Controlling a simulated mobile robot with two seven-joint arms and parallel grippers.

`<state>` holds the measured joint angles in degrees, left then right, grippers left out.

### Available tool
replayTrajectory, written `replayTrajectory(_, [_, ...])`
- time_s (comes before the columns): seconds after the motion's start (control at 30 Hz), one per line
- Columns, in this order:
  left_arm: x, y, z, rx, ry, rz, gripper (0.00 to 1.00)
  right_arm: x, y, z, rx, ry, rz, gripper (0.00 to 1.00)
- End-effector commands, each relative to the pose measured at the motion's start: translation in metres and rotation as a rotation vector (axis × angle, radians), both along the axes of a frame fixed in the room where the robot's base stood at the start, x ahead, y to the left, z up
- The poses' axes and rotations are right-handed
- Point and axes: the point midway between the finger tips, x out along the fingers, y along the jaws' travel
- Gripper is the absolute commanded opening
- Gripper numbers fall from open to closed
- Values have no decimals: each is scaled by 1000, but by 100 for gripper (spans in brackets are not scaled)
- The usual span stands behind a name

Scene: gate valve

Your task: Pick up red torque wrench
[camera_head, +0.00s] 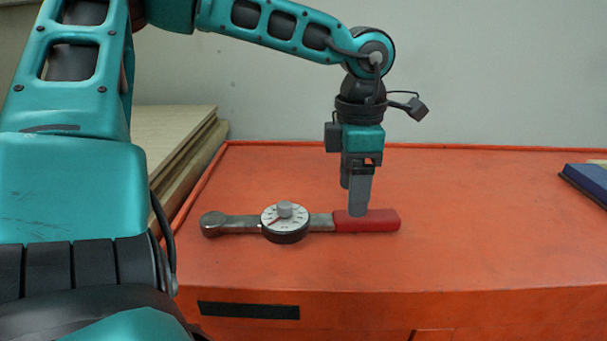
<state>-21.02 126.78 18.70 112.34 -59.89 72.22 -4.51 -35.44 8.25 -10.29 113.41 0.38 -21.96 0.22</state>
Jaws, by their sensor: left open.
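The torque wrench (240,224) lies flat on the orange cabinet top, with its grey head at the left, a round white dial (285,222) in the middle and a red handle (383,220) at the right. My left gripper (356,208) points straight down at the left part of the red handle. It is open, with the near finger overlapping the handle in the picture and the other finger mostly hidden behind it. I cannot tell whether the fingers touch the handle. My right gripper is not in view.
The orange cabinet top (480,235) is clear around the wrench, with a slightly raised rim. A blue object (588,183) lies at the far right edge. Stacked wooden boards (180,135) stand at the left behind my arm. A plain wall is behind.

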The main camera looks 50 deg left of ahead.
Motion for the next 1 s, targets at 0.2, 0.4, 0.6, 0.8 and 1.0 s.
replayTrajectory(0.2, [-6, -3, -34, -2, 4, -1, 69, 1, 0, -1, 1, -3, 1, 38])
replayTrajectory(0.4, [-6, -3, -43, -2, 0, 0, 69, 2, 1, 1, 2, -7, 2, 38])
replayTrajectory(0.6, [-6, -3, -43, -2, 0, 0, 64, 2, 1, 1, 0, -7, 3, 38])
replayTrajectory(0.8, [-6, -3, -43, -2, 0, 0, 45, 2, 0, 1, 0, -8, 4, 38])
replayTrajectory(1.0, [-6, -3, -43, -2, 0, 0, 26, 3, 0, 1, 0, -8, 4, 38])
